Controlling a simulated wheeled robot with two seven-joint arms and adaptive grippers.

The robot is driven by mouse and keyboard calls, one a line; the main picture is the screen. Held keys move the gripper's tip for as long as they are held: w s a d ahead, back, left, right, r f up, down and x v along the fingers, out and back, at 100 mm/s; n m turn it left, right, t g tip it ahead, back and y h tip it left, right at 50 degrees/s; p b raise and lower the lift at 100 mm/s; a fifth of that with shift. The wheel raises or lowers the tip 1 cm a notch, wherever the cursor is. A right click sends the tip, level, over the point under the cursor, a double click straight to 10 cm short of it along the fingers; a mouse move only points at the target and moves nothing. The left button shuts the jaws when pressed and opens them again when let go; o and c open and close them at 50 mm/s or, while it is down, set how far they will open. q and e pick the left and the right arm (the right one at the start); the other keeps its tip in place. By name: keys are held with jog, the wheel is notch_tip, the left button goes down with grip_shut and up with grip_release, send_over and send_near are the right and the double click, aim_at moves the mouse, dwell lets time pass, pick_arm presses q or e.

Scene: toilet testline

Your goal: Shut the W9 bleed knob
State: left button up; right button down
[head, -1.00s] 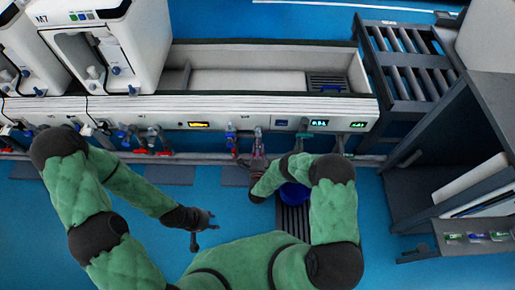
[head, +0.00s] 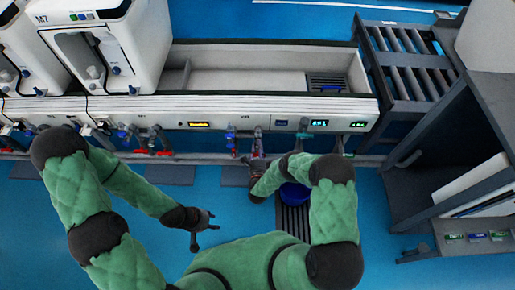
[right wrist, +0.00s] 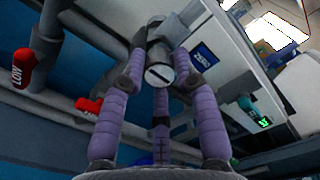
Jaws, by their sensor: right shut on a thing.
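My right gripper (head: 257,144) is at the front of the white test bench, below its front panel. In the right wrist view its purple padded fingers (right wrist: 152,80) are closed around a grey round knob (right wrist: 160,75) with a dark slot across its face. No W9 mark is readable on the knob. In the head view my gripper hides the knob. My left gripper (head: 204,230) is open and empty over the blue floor, well away from the bench.
Red-handled valves (head: 140,150) line the bench front to the left. A blue-and-red fitting (head: 231,141) stands close left of my right gripper. Red levers (right wrist: 88,104) sit on grey pipes in the wrist view. A dark shelf unit (head: 440,190) stands at right.

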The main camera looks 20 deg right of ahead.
jog(key=shift+w+d+r, duration=0.2)
jog(key=shift+w+r, duration=0.15)
jog(key=shift+r, duration=0.05)
jog(key=c, duration=0.9)
grip_release()
jog(key=shift+s+a+f, duration=0.1)
jog(key=shift+s+f, duration=0.1)
jog(key=shift+f, duration=0.05)
jog(key=v, duration=1.2)
jog(key=shift+r, duration=0.15)
